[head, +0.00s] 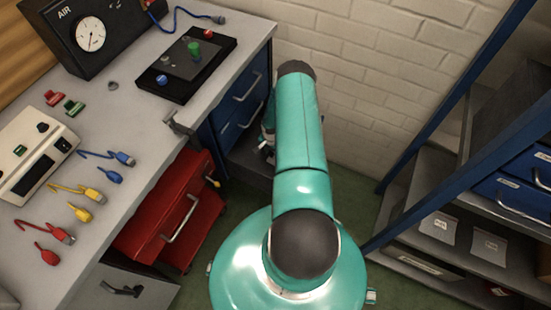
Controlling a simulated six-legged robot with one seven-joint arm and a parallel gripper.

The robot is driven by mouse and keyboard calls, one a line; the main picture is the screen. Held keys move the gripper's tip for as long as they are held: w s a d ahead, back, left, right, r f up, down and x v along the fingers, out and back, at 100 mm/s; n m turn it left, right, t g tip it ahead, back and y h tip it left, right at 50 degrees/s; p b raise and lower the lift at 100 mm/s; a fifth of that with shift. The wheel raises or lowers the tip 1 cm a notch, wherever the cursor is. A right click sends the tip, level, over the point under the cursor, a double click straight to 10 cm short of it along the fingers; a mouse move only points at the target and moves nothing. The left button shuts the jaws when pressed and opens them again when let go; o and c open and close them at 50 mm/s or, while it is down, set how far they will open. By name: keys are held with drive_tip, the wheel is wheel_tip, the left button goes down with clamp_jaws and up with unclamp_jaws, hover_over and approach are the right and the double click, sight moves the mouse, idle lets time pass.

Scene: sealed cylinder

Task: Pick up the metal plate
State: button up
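A flat grey plate (182,66) lies on a black base (227,46) on the workbench at the upper left. It looks like the metal plate, but I cannot be sure. A green knob (194,50) stands on the plate. A red knob (208,33) and a blue knob (162,80) sit at the black base's corners. My gripper (265,149) shows only in part beside my teal arm, low near the blue drawers and well away from the plate. My arm hides most of it, and its fingers cannot be made out.
The workbench (95,210) holds an AIR gauge box (85,35), a meter (35,150) and several coloured connectors. A vise-like clamp (180,122) sits at its edge. A red drawer cabinet (165,205) stands below with a drawer out. A shelf rack (450,220) stands at right.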

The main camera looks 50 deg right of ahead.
drive_tip(key=shift+f, duration=0.25)
clamp_jaws()
drive_tip(key=shift+r, duration=0.1)
